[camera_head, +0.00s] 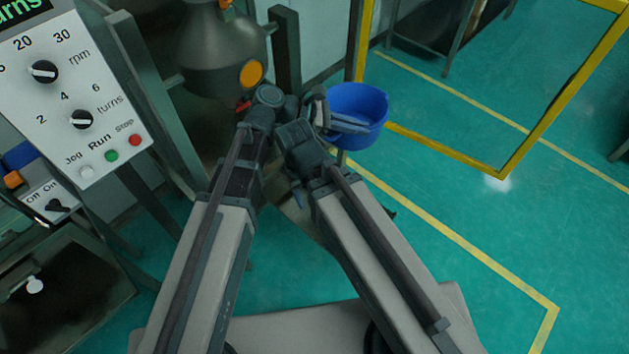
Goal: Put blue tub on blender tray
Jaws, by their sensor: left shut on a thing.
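The blue tub (359,108) is a round, open tub right of the upper middle, seen from above with the green floor behind it. My left gripper (346,124) is at the tub's near left side, with its fingers shut on the rim. The tub looks roughly upright and held above the floor. A grey metal vessel (215,50) with an orange round cap stands left of the tub, apart from it; it looks like part of the blender. I cannot make out the blender tray. My right arm crosses close to the left one, and its gripper is hidden.
A control panel (75,90) with dials and Jog, Run and Stop buttons stands at the left. A dark metal box (60,295) is below it. A yellow frame (510,160) stands at the right. The green floor (480,215) there is mostly clear.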

